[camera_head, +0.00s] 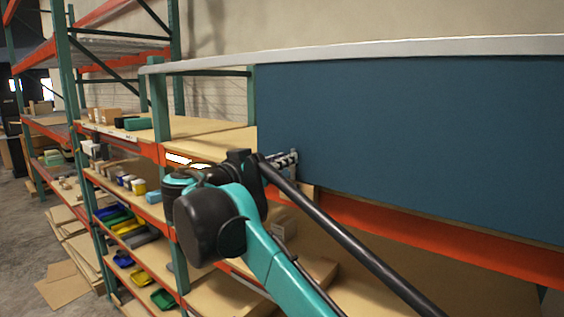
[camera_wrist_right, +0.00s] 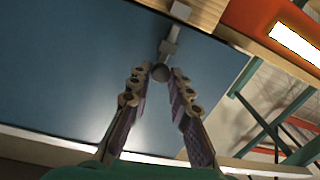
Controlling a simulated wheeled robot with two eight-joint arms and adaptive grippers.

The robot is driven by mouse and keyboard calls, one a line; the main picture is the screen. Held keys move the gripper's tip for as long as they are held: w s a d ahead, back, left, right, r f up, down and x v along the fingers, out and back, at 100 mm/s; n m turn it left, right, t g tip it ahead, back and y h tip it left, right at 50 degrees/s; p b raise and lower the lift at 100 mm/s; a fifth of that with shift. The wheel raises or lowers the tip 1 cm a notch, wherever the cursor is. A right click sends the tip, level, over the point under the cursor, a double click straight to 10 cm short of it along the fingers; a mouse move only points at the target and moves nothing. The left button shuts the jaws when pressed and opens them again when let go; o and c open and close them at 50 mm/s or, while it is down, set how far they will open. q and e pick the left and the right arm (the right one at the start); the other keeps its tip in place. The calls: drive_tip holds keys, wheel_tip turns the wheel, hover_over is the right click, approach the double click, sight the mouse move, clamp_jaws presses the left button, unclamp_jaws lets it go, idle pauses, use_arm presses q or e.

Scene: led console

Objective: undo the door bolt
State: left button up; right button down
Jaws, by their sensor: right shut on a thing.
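A blue door panel (camera_head: 410,130) fills the right of the head view, and it also fills much of the right wrist view (camera_wrist_right: 75,65). The metal door bolt (camera_head: 287,157) sits at the panel's left lower edge, partly hidden by my right gripper (camera_head: 266,160). In the right wrist view the bolt (camera_wrist_right: 172,38) runs towards the wooden edge, with a dark round knob (camera_wrist_right: 161,73) at its near end. My right gripper's fingertips (camera_wrist_right: 161,76) are closed on this knob, one finger on each side. My left gripper is not in view.
Orange and green shelving (camera_head: 160,120) stands to the left, with boxes and coloured bins (camera_head: 125,228) on its shelves. An orange beam (camera_head: 400,232) runs below the panel, and a pale rail (camera_head: 350,52) runs along its top. Floor (camera_head: 25,230) shows at far left.

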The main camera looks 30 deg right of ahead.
drive_tip(key=c, duration=1.4)
unclamp_jaws()
drive_tip(key=shift+r, duration=0.25)
drive_tip(key=shift+s+d, duration=0.1)
drive_tip(key=shift+s, duration=0.1)
drive_tip(key=v, duration=1.2)
drive_tip(key=shift+s, duration=0.1)
